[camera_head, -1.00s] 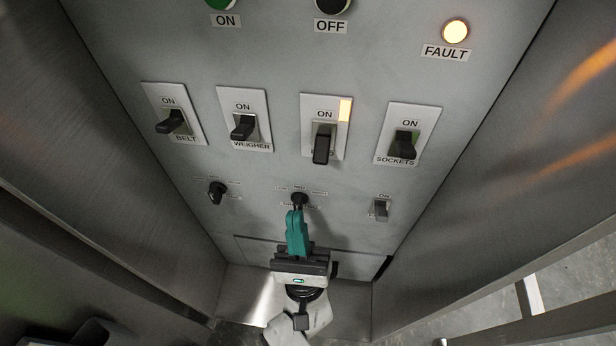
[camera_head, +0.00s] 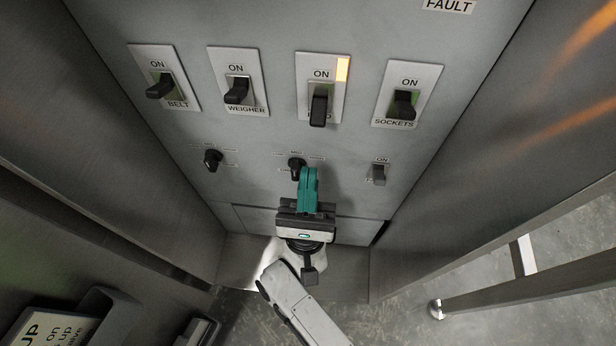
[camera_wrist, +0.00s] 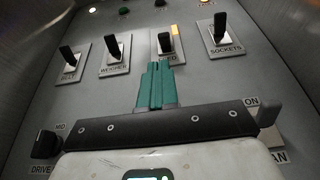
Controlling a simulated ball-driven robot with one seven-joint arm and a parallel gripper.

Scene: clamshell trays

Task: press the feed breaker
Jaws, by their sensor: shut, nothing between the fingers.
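The feed breaker (camera_head: 319,104) is the third switch from the left in the upper row. Its black lever hangs down over most of its label, and an orange strip glows at the plate's top right. In the wrist view the feed breaker (camera_wrist: 168,42) shows just beyond the fingertips. My gripper (camera_head: 308,172) is shut and empty, with teal fingers pointing up at the panel. In the head view it is below the feed breaker, beside a small knob. In the wrist view the fingertips (camera_wrist: 157,68) lie just under the feed plate; contact cannot be told.
Breakers for belt (camera_head: 161,86), weigher (camera_head: 237,90) and sockets (camera_head: 405,104) flank the feed breaker. Below are a left knob (camera_head: 213,160), a middle knob (camera_head: 297,168) close to my fingers, and a small switch (camera_head: 379,174). Metal walls stand at both sides.

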